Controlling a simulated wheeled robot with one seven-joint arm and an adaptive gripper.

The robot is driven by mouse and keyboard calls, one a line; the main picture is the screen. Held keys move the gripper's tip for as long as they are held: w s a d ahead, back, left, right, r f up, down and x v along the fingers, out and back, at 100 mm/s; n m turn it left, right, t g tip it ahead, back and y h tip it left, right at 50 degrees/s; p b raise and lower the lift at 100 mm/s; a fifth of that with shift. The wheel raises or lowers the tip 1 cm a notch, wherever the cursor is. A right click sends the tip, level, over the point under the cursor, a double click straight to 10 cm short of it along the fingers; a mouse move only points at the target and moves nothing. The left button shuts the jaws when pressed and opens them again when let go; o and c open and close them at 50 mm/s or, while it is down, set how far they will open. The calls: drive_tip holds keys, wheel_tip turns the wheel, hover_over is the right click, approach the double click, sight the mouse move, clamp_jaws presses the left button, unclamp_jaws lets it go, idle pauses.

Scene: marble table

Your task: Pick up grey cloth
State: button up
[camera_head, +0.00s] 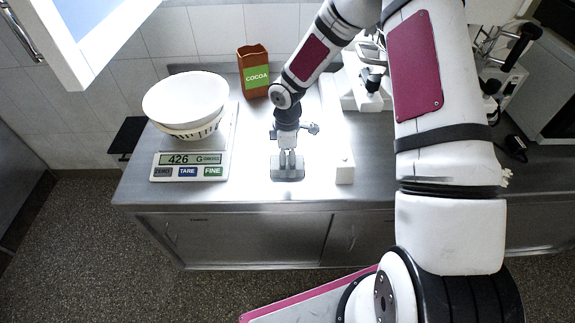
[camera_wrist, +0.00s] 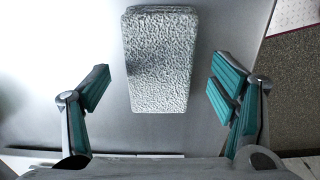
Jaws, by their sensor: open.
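The grey cloth (camera_wrist: 158,62) is a folded, textured rectangle in the wrist view, lying flat on the metal counter top. In the head view the cloth (camera_head: 288,174) shows as a small grey block near the counter's front edge, below my gripper (camera_head: 289,158). In the wrist view my gripper (camera_wrist: 160,92) is open, with one teal-padded finger to the left of the cloth and one to the right. There is a gap on each side, and the fingers do not touch the cloth. A dark shadow lies on the cloth's left side.
A kitchen scale (camera_head: 191,165) reading 426 G, with white bowls (camera_head: 186,99) on it, stands to the left. A brown cocoa package (camera_head: 253,70) stands behind.

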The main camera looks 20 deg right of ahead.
sight(287, 162)
wheel_tip(287, 162, down, 2)
drive_tip(key=shift+f, duration=0.1)
drive_tip(key=c, duration=1.2)
drive_tip(key=shift+c, duration=0.2)
wheel_tip(287, 162, up, 10)
drive_tip(key=shift+r, duration=0.1)
